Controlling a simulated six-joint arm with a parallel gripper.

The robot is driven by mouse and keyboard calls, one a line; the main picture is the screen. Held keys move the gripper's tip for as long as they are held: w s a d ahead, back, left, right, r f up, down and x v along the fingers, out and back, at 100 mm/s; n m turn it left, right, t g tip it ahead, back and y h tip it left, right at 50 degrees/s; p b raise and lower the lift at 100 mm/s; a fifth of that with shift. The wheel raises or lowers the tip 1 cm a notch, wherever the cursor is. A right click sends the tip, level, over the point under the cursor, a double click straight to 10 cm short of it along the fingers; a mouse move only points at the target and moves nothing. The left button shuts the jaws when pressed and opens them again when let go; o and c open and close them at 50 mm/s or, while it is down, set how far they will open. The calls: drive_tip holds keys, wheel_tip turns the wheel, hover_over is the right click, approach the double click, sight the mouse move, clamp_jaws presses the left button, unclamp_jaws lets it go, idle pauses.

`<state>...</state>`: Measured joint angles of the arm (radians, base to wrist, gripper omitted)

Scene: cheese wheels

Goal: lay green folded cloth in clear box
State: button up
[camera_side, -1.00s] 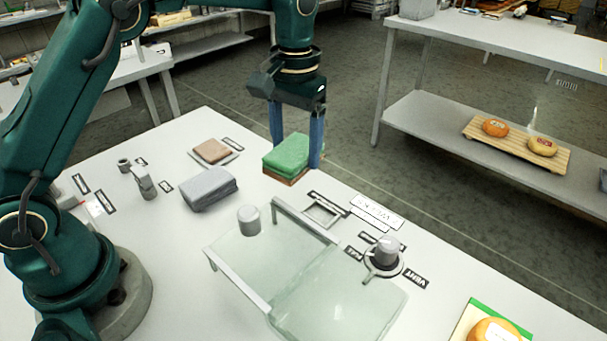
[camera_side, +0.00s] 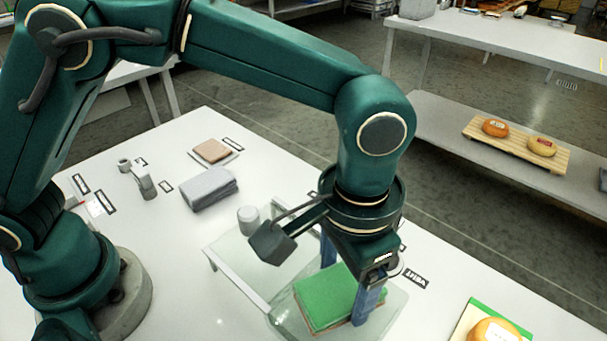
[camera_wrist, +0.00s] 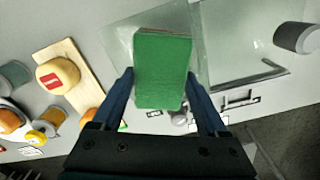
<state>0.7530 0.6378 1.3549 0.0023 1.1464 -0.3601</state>
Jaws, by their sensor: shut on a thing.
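The green folded cloth (camera_side: 325,297) is a thick rectangular pad with a thin brown edge along its lower side. My gripper (camera_side: 344,293) is shut on it, with a blue finger at each of two opposite sides. The clear box (camera_side: 396,312) lies directly below, and the cloth is within its outline in the side view. I cannot tell whether the cloth touches the box floor. In the wrist view the cloth (camera_wrist: 163,70) sits between the fingers, with the clear box (camera_wrist: 118,42) around it. My gripper hides part of the box's far side.
A clear panel with pale edge bars (camera_side: 240,287) adjoins the box, with a grey cylinder (camera_side: 248,219) beside it. A grey folded cloth (camera_side: 210,190) and a tan cloth (camera_side: 211,150) lie farther left. A cheese wheel (camera_side: 493,331) is at the near right.

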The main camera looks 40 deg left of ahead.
sight(341, 303)
drive_tip(key=shift+f, duration=2.65)
drive_tip(key=shift+f, duration=0.1)
drive_tip(key=o, duration=0.9)
